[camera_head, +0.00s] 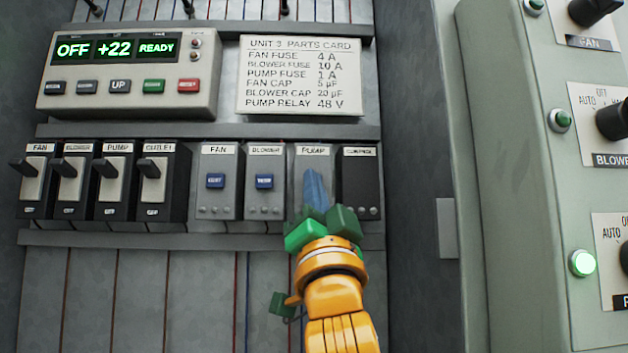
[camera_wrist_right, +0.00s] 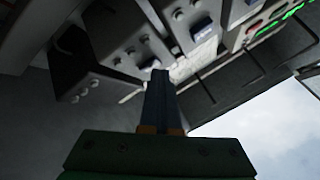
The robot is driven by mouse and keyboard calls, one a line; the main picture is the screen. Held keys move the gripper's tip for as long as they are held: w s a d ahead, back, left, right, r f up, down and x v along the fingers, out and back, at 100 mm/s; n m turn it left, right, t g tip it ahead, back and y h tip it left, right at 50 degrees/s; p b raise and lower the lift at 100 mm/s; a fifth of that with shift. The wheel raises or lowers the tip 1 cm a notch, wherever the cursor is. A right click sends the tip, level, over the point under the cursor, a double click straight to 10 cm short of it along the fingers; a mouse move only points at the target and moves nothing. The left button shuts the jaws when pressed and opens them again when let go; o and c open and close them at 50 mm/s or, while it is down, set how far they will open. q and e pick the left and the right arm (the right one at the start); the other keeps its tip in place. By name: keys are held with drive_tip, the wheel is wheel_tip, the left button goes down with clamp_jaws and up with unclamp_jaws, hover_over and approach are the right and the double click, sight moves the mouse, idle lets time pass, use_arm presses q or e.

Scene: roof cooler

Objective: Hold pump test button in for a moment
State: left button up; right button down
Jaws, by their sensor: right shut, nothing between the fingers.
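The pump module (camera_head: 314,160) is a grey relay block labelled PUMP, third in the row to the right of the breakers. In the right wrist view the closed fingers (camera_wrist_right: 158,90) reach toward the row of blocks. I cannot tell whether the fingertips touch the button. My left gripper is not in view.
Left of the pump module are the blower module (camera_head: 265,190) and fan module (camera_head: 216,190), with blue buttons. A dark block (camera_head: 361,185) is on its right. Several breakers (camera_head: 90,175) stand further left. The display unit (camera_head: 125,75) reads OFF +22 READY. A green lamp (camera_head: 583,263) glows on the right panel.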

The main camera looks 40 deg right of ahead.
drive_tip(key=shift+s+a+f+b, duration=0.15)
drive_tip(key=shift+s+a+b, duration=0.2)
drive_tip(key=shift+s+b, duration=0.1)
drive_tip(key=shift+s, duration=0.1)
drive_tip(key=shift+s+a+b, duration=0.25)
drive_tip(key=shift+s+a, duration=0.2)
drive_tip(key=shift+s, duration=0.25)
drive_tip(key=shift+s+a+b, duration=0.25)
drive_tip(key=shift+s+a, duration=0.2)
drive_tip(key=shift+s, duration=0.3)
drive_tip(key=shift+s+a+b, duration=0.25)
drive_tip(key=shift+s+a, duration=0.2)
drive_tip(key=shift+s, duration=0.25)
